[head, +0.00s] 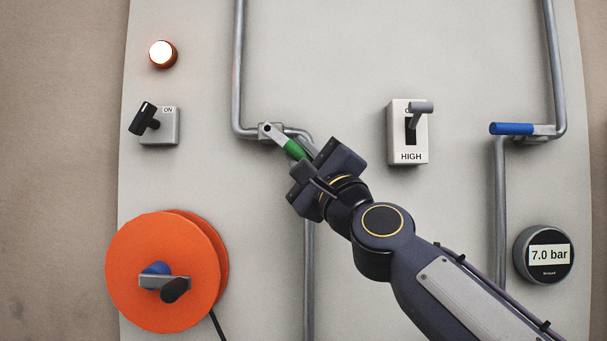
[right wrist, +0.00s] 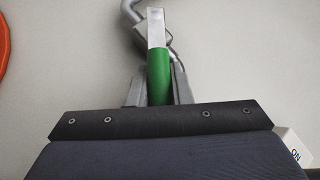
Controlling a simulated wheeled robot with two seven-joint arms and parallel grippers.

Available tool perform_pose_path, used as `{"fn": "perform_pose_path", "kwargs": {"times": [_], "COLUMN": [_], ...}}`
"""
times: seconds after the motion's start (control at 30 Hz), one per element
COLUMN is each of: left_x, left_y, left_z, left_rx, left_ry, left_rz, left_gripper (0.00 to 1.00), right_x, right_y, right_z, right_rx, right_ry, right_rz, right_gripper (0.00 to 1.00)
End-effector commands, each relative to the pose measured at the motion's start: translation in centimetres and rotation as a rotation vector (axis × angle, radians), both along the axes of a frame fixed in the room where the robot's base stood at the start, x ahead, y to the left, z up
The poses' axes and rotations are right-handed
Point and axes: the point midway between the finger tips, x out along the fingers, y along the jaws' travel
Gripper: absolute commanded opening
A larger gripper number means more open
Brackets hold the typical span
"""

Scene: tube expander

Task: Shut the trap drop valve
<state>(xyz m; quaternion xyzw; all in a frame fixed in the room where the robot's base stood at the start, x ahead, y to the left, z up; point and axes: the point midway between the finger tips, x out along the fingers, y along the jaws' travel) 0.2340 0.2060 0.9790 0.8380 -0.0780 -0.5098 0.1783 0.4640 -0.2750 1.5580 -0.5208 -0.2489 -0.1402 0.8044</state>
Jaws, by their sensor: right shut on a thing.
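A valve with a green-sleeved handle (head: 294,149) sits on the left pipe, its metal lever running from the pivot at upper left down to the right, slanted across the pipe. My right gripper (head: 308,163) is shut on the green handle, coming from the lower right. In the right wrist view the green handle (right wrist: 160,77) stands between the two fingers, with the bare metal lever beyond it. A second valve with a blue handle (head: 511,128) is on the right pipe, its handle level and pointing left. No label shows which valve is the trap drop. My left gripper is not seen.
A selector switch (head: 409,132) marked HIGH is right of the gripper. An orange reel (head: 155,297) with a crank is at lower left. A gauge (head: 544,255) reads 7.0 bar.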

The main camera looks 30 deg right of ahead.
Motion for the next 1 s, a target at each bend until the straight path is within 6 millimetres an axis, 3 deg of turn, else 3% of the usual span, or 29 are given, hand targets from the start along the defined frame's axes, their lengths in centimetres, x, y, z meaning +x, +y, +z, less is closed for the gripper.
{"fn": "perform_pose_path", "kwargs": {"times": [0.03,0.1,0.5,1.0], "left_x": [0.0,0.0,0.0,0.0], "left_y": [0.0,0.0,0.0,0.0], "left_z": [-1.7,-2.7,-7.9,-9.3], "left_rx": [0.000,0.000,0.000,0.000], "left_ry": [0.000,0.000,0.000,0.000], "left_rz": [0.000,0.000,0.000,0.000], "left_gripper": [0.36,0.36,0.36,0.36], "right_x": [0.2,0.4,1.6,2.7], "right_y": [0.4,0.7,2.5,4.3], "right_z": [-1.2,-1.6,-2.8,-2.8], "right_rx": [0.039,0.095,0.419,0.707], "right_ry": [-0.023,-0.055,-0.251,-0.430], "right_rz": [0.007,0.008,0.008,0.003], "right_gripper": [0.00,0.00,0.00,0.00]}}
